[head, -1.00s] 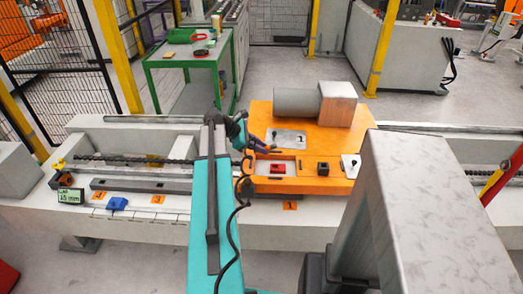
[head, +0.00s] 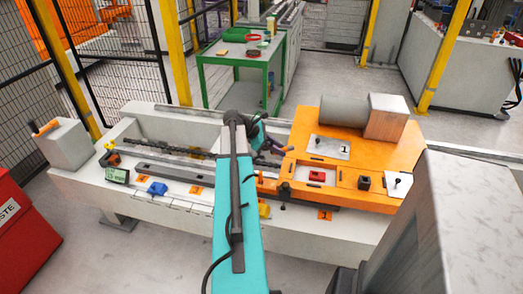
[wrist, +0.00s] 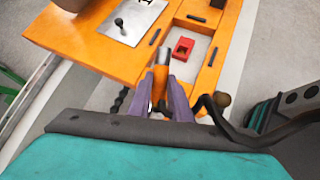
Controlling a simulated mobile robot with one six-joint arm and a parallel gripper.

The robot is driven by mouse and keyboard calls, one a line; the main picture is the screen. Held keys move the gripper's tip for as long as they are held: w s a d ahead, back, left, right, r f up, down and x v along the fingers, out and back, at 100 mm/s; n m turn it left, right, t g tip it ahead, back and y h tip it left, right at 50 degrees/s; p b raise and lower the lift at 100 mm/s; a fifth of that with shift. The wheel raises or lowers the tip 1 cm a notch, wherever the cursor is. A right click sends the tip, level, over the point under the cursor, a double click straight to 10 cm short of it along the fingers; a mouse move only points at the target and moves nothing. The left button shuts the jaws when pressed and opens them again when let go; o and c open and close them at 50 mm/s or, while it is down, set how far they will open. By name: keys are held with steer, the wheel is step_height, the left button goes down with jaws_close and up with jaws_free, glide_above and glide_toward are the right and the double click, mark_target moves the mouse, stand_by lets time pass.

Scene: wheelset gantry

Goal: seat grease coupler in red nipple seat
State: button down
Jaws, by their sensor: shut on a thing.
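The red nipple seat (head: 317,176) is a small red block with a dark opening, in a pale recess of the orange plate (head: 395,147). The wrist view shows the same seat (wrist: 181,50) ahead of and slightly right of my gripper. My gripper (wrist: 163,88) has purple fingers shut on the grease coupler (wrist: 160,77), a slim piece with an orange body and a grey end. The coupler is apart from the seat. In the head view my gripper (head: 276,147) is at the plate's left edge, and the coupler is too small there to make out clearly.
A black block (head: 364,183) stands right of the red seat. A metal plate marked 1 (head: 330,148) and a grey cylinder (head: 343,110) are behind. A dark cable (wrist: 215,112) hangs beside my gripper.

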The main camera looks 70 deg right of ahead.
steer(key=w+a+r+n+t+h, duration=0.1)
steer(key=w+a+n, duration=0.1)
steer(key=w+a, duration=0.55)
steer(key=w+a+r+n+t+h, duration=0.15)
steer(key=w+a, duration=0.25)
steer(key=w, duration=0.7)
steer(key=w+a+r+n+t+h, duration=0.1)
steer(key=w+a+n+t, duration=0.15)
steer(key=w+a, duration=0.55)
steer(key=w+a+r+n+t, duration=0.25)
steer(key=w+a+n, duration=0.25)
steer(key=w+a, duration=1.1)
steer(key=w+a+r+n+t+y, duration=0.1)
steer(key=w+a+n+t, duration=0.1)
steer(key=a, duration=1.4)
steer(key=w+a+r+n+t, duration=0.1)
steer(key=a+n, duration=0.4)
steer(key=a, duration=1.2)
steer(key=w+t, duration=0.1)
steer(key=t, duration=0.1)
steer(key=shift+w+a+r+t+y, duration=0.2)
steer(key=shift+w+a+t+y, duration=0.05)
steer(key=shift+w+t+y, duration=0.15)
steer(key=shift+d, duration=0.1)
